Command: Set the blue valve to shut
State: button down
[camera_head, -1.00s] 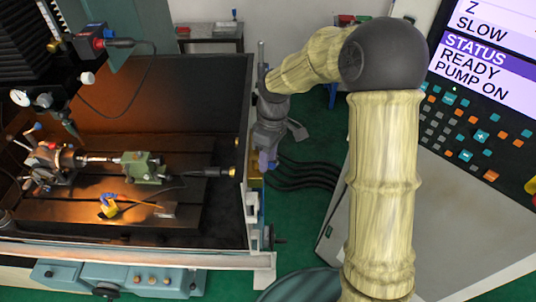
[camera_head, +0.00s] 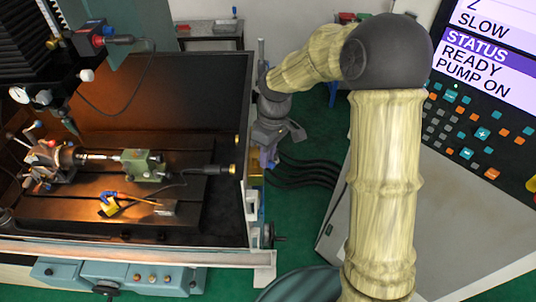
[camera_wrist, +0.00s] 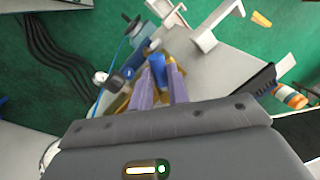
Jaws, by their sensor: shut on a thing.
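The blue valve handle (camera_wrist: 157,70) shows in the wrist view between the two purple fingers of my gripper (camera_wrist: 160,86). My gripper is shut on it. Brass-coloured parts show just beside and below the handle. In the head view my gripper (camera_head: 268,158) points down at the right end of the machine, above a brass-coloured piece (camera_head: 255,180). There the handle is mostly hidden by my gripper, so I cannot read its angle from that side.
The machine's side wall (camera_head: 249,130) stands just left of my gripper. Black hoses (camera_head: 310,172) run to the right toward the control cabinet (camera_head: 430,220), whose screen (camera_head: 490,65) reads PUMP ON. Green floor lies between them. A blue-and-yellow item (camera_head: 109,204) lies on the machine bed.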

jog(key=m, duration=0.2)
jog(key=s+a+m+b, duration=0.1)
jog(key=m, duration=0.2)
jog(key=shift+s+a+m+t+y+b, duration=0.15)
jog(key=shift+m+t+y+b, duration=0.15)
jog(key=shift+m+t+y, duration=0.1)
jog(key=m, duration=0.2)
jog(key=a+m, duration=0.1)
jog(key=shift+s+t+b, duration=0.25)
jog(key=shift+t+b, duration=0.05)
jog(key=shift+a+r+m+t, duration=0.1)
jog(key=shift+a+m+t, duration=0.1)
jog(key=shift+m, duration=0.55)
jog(key=shift+a+m+t, duration=0.1)
jog(key=shift+a+m, duration=0.05)
jog(key=shift+m, duration=0.6)
jog(key=c, duration=1.3)
grip_release()
jog(key=shift+d, duration=0.1)
jog(key=shift+c, duration=0.2)
jog(key=shift+s, duration=0.1)
